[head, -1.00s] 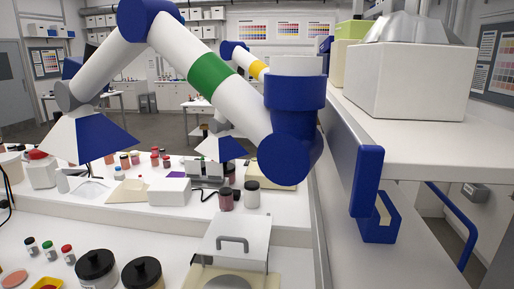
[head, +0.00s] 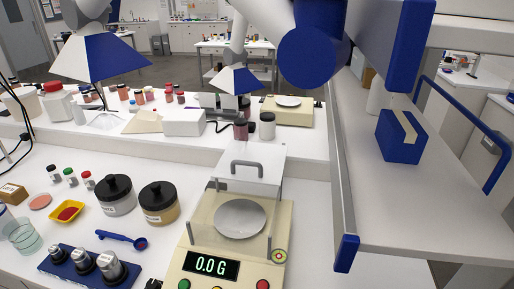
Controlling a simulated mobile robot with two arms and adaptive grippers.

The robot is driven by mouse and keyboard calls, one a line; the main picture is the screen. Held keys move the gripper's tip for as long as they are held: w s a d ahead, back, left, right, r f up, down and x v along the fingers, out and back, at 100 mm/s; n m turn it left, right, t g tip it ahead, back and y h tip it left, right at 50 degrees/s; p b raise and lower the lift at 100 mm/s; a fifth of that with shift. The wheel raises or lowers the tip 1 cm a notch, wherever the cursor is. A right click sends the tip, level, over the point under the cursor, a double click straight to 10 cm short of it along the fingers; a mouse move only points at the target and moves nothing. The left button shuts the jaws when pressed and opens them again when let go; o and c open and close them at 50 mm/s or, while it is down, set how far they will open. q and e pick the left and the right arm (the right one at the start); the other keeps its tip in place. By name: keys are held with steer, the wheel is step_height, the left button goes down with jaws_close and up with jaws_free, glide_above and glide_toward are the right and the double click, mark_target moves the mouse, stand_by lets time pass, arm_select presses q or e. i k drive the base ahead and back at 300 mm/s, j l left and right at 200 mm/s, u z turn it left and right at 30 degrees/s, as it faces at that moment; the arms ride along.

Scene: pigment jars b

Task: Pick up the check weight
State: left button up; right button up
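Three metal check weights stand in a dark blue holder (head: 62,270) at the bottom left of the head view. The largest weight (head: 112,266) is at the right end, a middle one (head: 83,261) beside it, and the smallest (head: 58,253) at the left end. All have knobbed tops and appear upright. A cream balance (head: 180,268) stands to their right, its display reading 0.0 G. Its round pan (head: 240,218) is empty behind clear shield walls. Neither of my grippers shows in the head view.
A blue scoop (head: 115,237) lies behind the weights. Two black-lidded jars (head: 118,205) (head: 158,212) stand behind it. Glass beakers (head: 25,238) are at left. A raised shelf (head: 440,215) with a blue box (head: 400,150) borders the right.

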mark_target(79, 256)
steer(key=u, duration=1.55)
steer(key=i+j, duration=0.1)
steer(key=j, duration=0.3)
steer(key=i+j+z, duration=0.1)
steer(key=j, duration=0.25)
